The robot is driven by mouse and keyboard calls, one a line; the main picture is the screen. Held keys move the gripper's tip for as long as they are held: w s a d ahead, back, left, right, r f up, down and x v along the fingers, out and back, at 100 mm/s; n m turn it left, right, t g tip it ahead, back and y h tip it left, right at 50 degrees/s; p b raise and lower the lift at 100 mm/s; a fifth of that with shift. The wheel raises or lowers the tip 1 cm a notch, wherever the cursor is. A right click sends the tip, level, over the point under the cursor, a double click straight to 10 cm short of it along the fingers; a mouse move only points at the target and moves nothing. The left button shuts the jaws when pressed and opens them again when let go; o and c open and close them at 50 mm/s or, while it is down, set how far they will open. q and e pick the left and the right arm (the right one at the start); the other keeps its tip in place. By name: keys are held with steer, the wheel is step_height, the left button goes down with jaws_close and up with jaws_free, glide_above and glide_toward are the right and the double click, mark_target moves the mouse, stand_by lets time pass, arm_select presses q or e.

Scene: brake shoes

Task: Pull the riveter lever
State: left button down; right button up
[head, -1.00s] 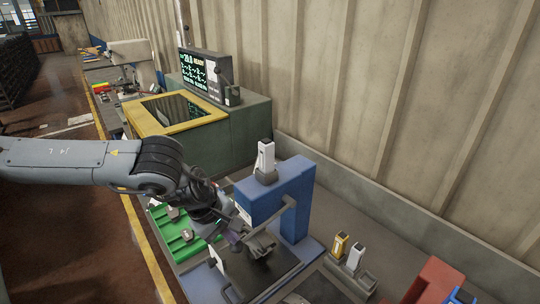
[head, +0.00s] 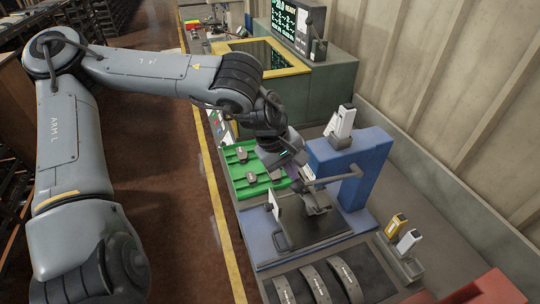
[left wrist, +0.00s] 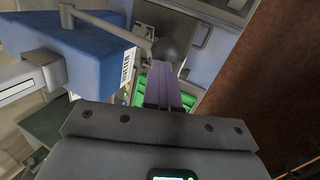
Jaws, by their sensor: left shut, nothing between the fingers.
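The riveter is a blue press (head: 362,160) on a blue base (head: 262,252), right of centre in the head view. Its lever is a grey bar (head: 334,180); the bar also shows in the left wrist view (left wrist: 100,23), ending in a dark ball knob (left wrist: 171,48). My left gripper (head: 303,176) is beside the lever's free end, its purple fingers closed together and empty. In the left wrist view the fingertips (left wrist: 164,66) are just below the knob and overlap its edge; I cannot tell whether they touch. My right gripper is not in view.
A green tray (head: 262,186) with small metal parts lies left of the press. Several curved brake shoes (head: 316,284) lie in front. A yellow-and-white bottle (head: 396,224) and a white one (head: 408,241) stand at the right. A green cabinet with a screen (head: 290,18) stands behind.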

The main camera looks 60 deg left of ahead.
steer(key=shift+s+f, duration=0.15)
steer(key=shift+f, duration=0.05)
arm_select(q)
steer(key=s+r, duration=0.5)
steer(key=shift+s+a, duration=0.35)
steer(key=shift+s, duration=0.05)
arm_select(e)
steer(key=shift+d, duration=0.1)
arm_select(q)
steer(key=shift+s, duration=0.1)
